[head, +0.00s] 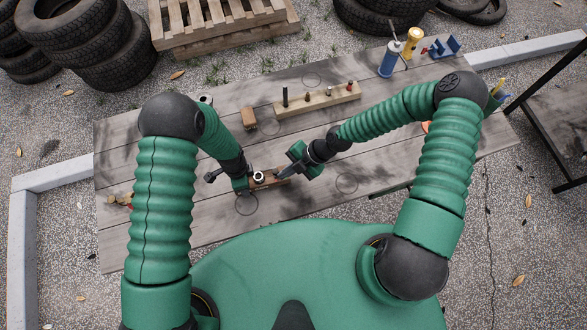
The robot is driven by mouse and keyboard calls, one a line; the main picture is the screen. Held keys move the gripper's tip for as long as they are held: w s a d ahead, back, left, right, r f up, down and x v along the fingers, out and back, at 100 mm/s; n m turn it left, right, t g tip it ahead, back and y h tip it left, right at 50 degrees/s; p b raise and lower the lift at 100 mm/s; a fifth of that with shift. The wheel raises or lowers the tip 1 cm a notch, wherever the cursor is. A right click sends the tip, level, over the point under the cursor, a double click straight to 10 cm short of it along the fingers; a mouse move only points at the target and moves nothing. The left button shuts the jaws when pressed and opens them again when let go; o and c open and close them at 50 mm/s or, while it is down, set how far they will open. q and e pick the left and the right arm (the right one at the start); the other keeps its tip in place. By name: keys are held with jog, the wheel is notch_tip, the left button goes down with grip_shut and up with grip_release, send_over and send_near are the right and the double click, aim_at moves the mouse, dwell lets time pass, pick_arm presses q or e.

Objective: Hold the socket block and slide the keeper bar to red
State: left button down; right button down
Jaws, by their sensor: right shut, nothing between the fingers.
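A small brown wooden block with a pale metal ring on top, which looks like the socket block (269,180), lies on the plank table in the middle of the head view. My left gripper (250,181) is at the block's left end; its fingers are partly hidden, so I cannot tell if they grip it. My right gripper (282,173) is shut and empty, its tips close to the block's right end. Whether they touch it I cannot tell. The keeper bar and any red mark are too small to make out.
A long wooden rack (330,98) with several pegs stands behind the grippers, with a brown brush-like block (248,118) left of it. The table's left part is mostly clear.

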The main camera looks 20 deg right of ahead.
jog(key=shift+a, duration=0.25)
jog(key=s+d, duration=0.3)
jog(key=shift+d+r, duration=0.1)
jog(key=shift+d, duration=0.1)
jog(key=v, duration=0.9)
jog(key=shift+r, duration=0.25)
jog(key=shift+d, duration=0.15)
pick_arm(q)
jog(key=c, duration=0.5)
grip_release()
pick_arm(e)
jog(key=shift+w, duration=0.1)
